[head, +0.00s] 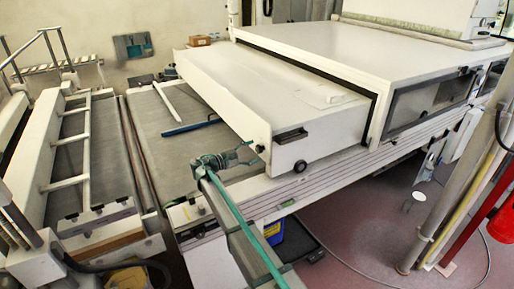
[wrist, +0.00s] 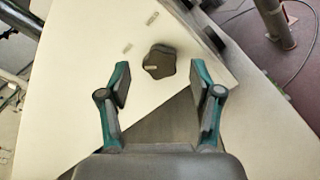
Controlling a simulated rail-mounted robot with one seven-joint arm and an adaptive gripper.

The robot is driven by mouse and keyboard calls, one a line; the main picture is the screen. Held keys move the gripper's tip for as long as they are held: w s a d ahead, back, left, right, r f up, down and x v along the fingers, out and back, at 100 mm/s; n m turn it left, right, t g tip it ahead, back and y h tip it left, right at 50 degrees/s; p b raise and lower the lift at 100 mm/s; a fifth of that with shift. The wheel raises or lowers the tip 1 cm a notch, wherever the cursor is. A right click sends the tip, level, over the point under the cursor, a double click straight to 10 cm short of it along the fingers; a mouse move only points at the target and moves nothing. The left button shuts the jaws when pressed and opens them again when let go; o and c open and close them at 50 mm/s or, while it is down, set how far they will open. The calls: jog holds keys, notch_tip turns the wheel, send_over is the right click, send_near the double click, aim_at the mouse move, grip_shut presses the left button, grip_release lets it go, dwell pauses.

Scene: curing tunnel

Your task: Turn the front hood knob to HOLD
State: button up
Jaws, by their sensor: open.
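The dark, lobed hood knob (wrist: 163,58) sits on a white panel in the wrist view. A pale mark lies on its left part, roughly sideways. Two small pale labels, one (wrist: 127,47) left of the knob and one (wrist: 152,18) above it, are too small to read. My gripper (wrist: 163,72) is open, with one finger on each side of the knob and visible gaps to both; depth is hard to judge. In the head view my gripper (head: 243,157) is at the left part of the hood's front face, beside a small dark knob (head: 260,148).
A dark handle (head: 291,136) and a round black fitting (head: 300,166) are on the same face of the white front hood (head: 270,85), right of my gripper. The conveyor bed (head: 175,135) lies to the left. A post (head: 450,180) stands far right.

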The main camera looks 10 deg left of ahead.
jog(key=shift+p+x, duration=0.4)
jog(key=shift+x, duration=1.05)
jog(key=c, duration=1.2)
jog(key=shift+o, duration=0.2)
jog(key=shift+f, duration=0.15)
